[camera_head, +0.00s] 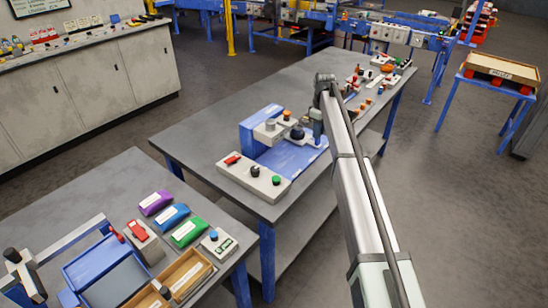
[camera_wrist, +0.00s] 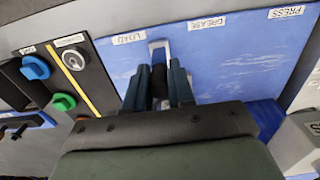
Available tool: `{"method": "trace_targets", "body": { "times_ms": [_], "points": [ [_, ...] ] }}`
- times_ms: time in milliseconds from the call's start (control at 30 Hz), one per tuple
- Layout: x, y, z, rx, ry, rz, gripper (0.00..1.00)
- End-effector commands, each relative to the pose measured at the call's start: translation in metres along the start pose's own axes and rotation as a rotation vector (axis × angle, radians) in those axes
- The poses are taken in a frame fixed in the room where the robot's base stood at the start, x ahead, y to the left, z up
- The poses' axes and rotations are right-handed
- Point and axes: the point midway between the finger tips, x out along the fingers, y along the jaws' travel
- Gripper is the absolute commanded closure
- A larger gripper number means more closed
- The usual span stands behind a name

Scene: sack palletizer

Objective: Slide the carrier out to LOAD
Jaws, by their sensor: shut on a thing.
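The blue station base (camera_head: 292,155) stands on the middle table, and my gripper (camera_head: 318,130) is over its right end. In the wrist view the blue plate (camera_wrist: 225,65) carries LOAD (camera_wrist: 130,37), GREASE (camera_wrist: 207,23) and PRESS (camera_wrist: 286,12) labels. There my gripper (camera_wrist: 159,75) has its two dark fingers close on a black upright handle (camera_wrist: 159,82), near the LOAD label. I take the handle to be the carrier's. The carrier's body is mostly hidden by my gripper.
A dark panel (camera_wrist: 88,84) with a blue knob (camera_wrist: 35,67) and a green knob (camera_wrist: 62,102) lies left in the wrist view. A grey control box (camera_head: 252,178) fronts the station. Small parts (camera_head: 372,80) crowd the table's far end.

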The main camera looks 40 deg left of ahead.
Motion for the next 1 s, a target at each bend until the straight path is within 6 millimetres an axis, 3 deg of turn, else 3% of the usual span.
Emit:
{"method": "trace_targets", "body": {
  "times_ms": [633,1000],
  "points": [
    [-0.001,0.037,-0.001,0.000,0.002,0.000,1.00],
    [-0.001,0.042,-0.001,0.000,0.002,0.001,1.00]
  ]
}}
